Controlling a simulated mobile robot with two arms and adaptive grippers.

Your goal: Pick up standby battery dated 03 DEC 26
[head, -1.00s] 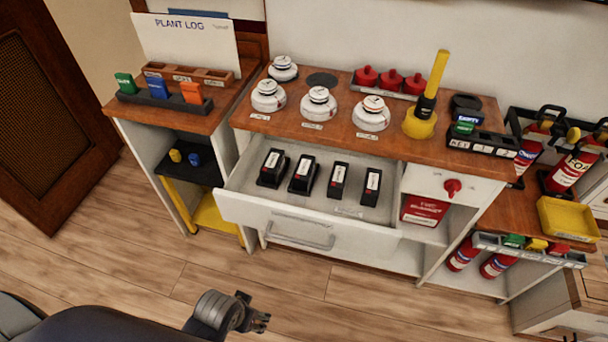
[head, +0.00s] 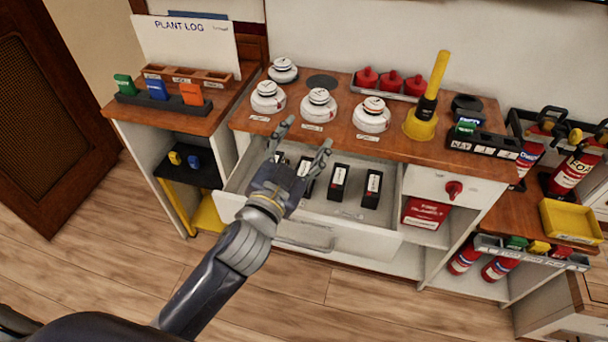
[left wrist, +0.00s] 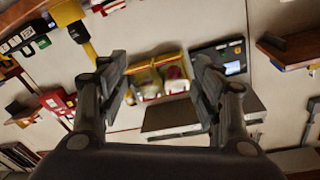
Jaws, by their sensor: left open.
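Several black batteries with pale labels stand in a row in the open white drawer (head: 372,238). Two show clearly in the head view, one right of centre (head: 339,182) and one at the right end (head: 372,189). The two left batteries are partly hidden behind my left gripper (head: 308,135). The label dates are too small to read, so I cannot tell which is 03 DEC 26. My left gripper is open and empty, its fingers pointing up and away over the drawer's left half. Its open fingers also show in the left wrist view (left wrist: 158,85). My right gripper is not in view.
White detectors (head: 318,104) and a yellow plunger-like tool (head: 426,110) stand on the wooden counter (head: 345,137) above the drawer. A red knob (head: 453,189) sticks out right of the drawer. Floor in front is clear.

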